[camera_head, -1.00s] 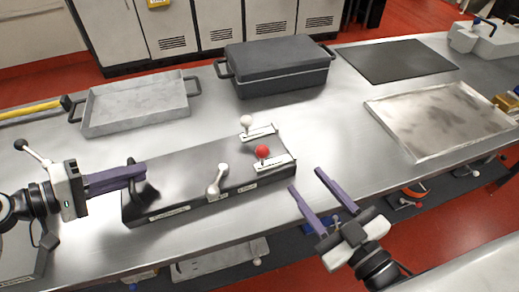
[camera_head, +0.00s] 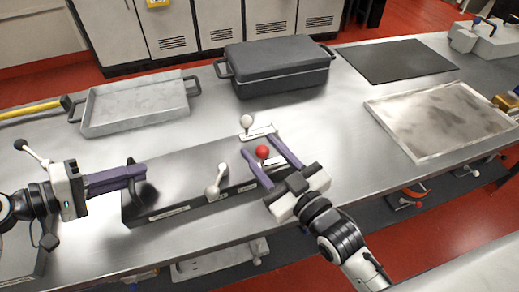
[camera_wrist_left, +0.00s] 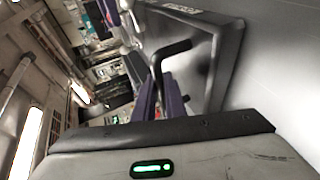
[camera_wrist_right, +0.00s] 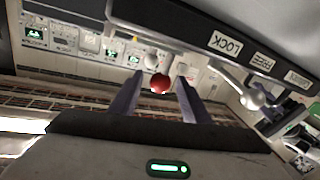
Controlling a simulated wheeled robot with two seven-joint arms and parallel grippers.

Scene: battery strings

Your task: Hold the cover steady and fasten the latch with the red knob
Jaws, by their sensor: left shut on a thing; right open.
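The cover (camera_head: 185,170) is a dark grey box lid lying on the steel table, with a black handle at its left end. My left gripper (camera_head: 143,172) is shut on that handle (camera_wrist_left: 168,56). The red knob (camera_head: 262,152) sits on a latch at the cover's right end. My right gripper (camera_head: 260,155) is open, with one finger on each side of the red knob and apart from it. In the right wrist view the red knob (camera_wrist_right: 160,84) shows between the fingers. A "LOCK" label (camera_wrist_right: 225,43) is beside it.
A white knob (camera_head: 246,121) on another latch stands just behind the red one. A pale lever (camera_head: 216,182) is at the cover's front middle. A grey tray (camera_head: 135,105) and a dark lidded case (camera_head: 277,68) stand behind.

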